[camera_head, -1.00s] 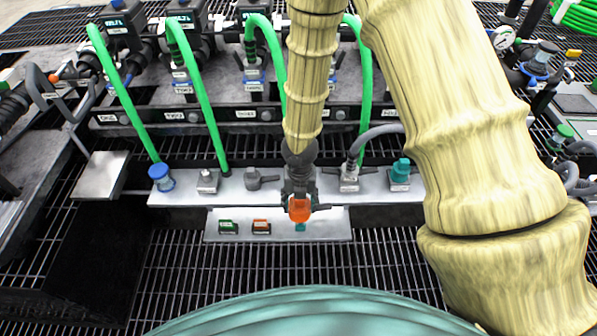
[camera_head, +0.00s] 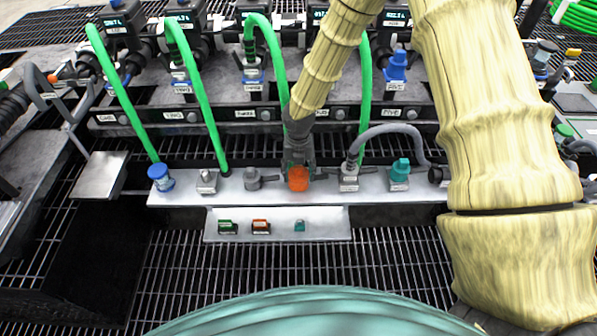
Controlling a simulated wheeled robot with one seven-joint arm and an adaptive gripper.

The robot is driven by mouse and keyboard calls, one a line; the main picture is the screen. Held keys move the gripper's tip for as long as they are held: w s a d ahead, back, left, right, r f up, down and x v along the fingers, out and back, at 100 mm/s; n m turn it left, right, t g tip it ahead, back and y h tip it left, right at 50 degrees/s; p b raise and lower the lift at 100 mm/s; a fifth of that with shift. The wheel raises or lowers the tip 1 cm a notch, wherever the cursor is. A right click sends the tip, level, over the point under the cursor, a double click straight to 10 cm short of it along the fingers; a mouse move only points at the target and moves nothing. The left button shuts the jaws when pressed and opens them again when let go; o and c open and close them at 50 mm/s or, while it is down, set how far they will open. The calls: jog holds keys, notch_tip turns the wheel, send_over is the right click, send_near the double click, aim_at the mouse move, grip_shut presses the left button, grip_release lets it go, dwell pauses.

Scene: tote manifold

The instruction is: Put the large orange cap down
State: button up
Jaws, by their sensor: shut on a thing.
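The large orange cap (camera_head: 298,179) is in my gripper (camera_head: 298,168), which points down over the middle of the light metal strip. The gripper is shut on the cap. The cap hides the part of the strip behind it, and I cannot tell whether it touches the strip.
On the strip (camera_head: 225,198) stand a blue cap (camera_head: 160,177) at left, grey fittings (camera_head: 207,181) and a teal cap (camera_head: 399,172) at right. Green hoses (camera_head: 200,100) and a grey hose (camera_head: 395,128) rise close around my arm. Open black grating lies in front.

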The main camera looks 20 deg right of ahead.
jog(key=shift+w+f, duration=0.15)
jog(key=shift+f, duration=0.2)
jog(key=shift+r, duration=0.1)
jog(key=o, duration=1.1)
